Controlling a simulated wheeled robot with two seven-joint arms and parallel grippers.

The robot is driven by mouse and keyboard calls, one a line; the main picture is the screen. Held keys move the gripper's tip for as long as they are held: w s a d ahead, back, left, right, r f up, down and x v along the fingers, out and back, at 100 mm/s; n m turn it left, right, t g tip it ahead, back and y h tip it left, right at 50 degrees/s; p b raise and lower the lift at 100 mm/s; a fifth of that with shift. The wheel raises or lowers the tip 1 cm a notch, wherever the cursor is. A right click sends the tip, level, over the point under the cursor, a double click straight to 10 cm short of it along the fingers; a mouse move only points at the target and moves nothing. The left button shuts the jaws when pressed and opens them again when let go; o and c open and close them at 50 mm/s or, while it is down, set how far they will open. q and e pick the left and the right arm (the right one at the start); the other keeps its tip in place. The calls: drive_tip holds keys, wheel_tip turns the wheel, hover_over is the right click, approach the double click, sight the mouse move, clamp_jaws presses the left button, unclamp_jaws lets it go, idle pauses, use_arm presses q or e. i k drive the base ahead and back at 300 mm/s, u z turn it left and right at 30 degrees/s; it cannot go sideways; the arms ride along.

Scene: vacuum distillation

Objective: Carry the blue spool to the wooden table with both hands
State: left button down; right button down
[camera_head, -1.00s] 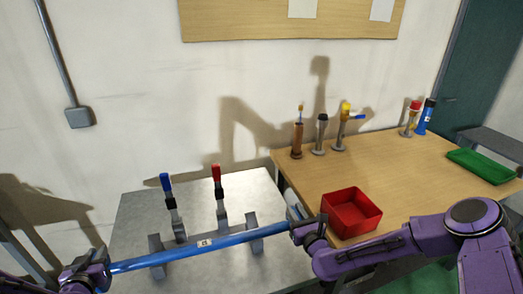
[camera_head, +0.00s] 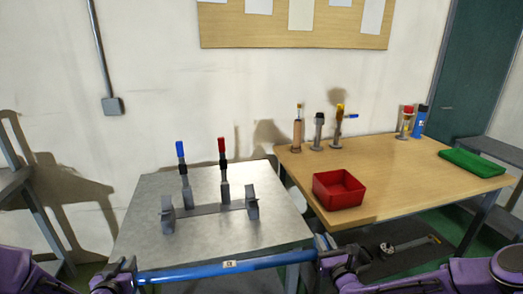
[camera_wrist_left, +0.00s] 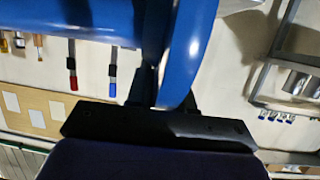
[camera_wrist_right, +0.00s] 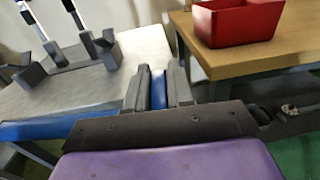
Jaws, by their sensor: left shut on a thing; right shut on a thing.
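The blue spool (camera_head: 216,269) is a long blue pipe with a small white label, held level in front of the grey metal table. My left gripper (camera_head: 128,277) is shut on its left end. My right gripper (camera_head: 326,257) is shut on its right end. The spool also shows large and close in the left wrist view (camera_wrist_left: 185,50) and between the fingers in the right wrist view (camera_wrist_right: 158,92). The wooden table (camera_head: 405,172) stands to the right of the metal table.
The grey metal table (camera_head: 140,226) carries a stand (camera_head: 210,210) with two cradles and red- and blue-handled clamps. The wooden table holds a red bin (camera_head: 338,190), a green tray (camera_head: 471,163) and several bottle-like items at the back. Its middle right is clear.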

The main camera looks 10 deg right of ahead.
sight(388, 161)
drive_tip(key=z, duration=3.05)
drive_tip(key=i, duration=3.45)
drive_tip(key=u, duration=0.9)
